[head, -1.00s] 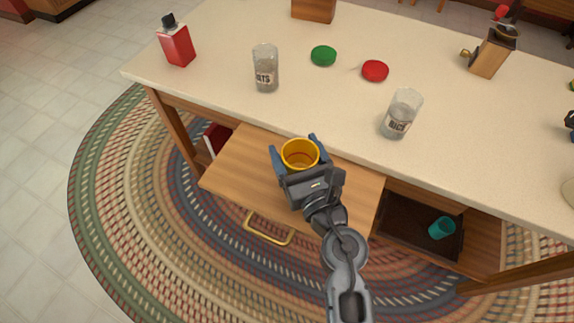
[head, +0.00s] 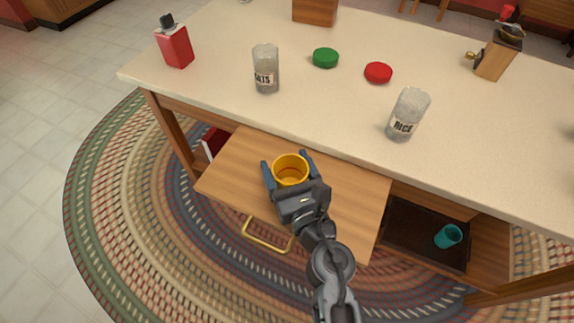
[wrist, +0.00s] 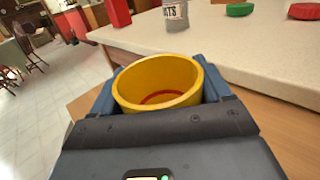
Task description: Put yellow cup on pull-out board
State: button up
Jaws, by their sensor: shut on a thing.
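The yellow cup (head: 290,168) is upright between the fingers of my gripper (head: 288,167), which is shut on it. In the wrist view the cup (wrist: 160,84) fills the space between the blue-grey fingers (wrist: 157,90), its open rim facing up and a red ring showing inside. The wooden pull-out board (head: 345,205) extends from under the counter, with a brass handle (head: 268,236) at its front.
On the pale counter (head: 330,110) stand an oats jar (head: 266,70), a rice jar (head: 407,115), a red bottle (head: 175,46), a green lid (head: 325,58), a red lid (head: 378,73) and a grinder (head: 497,55). A teal cup (head: 448,236) lies on the lower shelf. The board's right part is clear.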

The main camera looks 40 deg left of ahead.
jog(key=o, duration=1.1)
jog(key=shift+r+p, duration=0.25)
jog(key=shift+p, duration=0.15)
jog(key=v, duration=1.2)
jog(key=shift+f+b, duration=0.2)
jog(key=shift+b, duration=0.15)
jog(key=shift+d, duration=0.1)
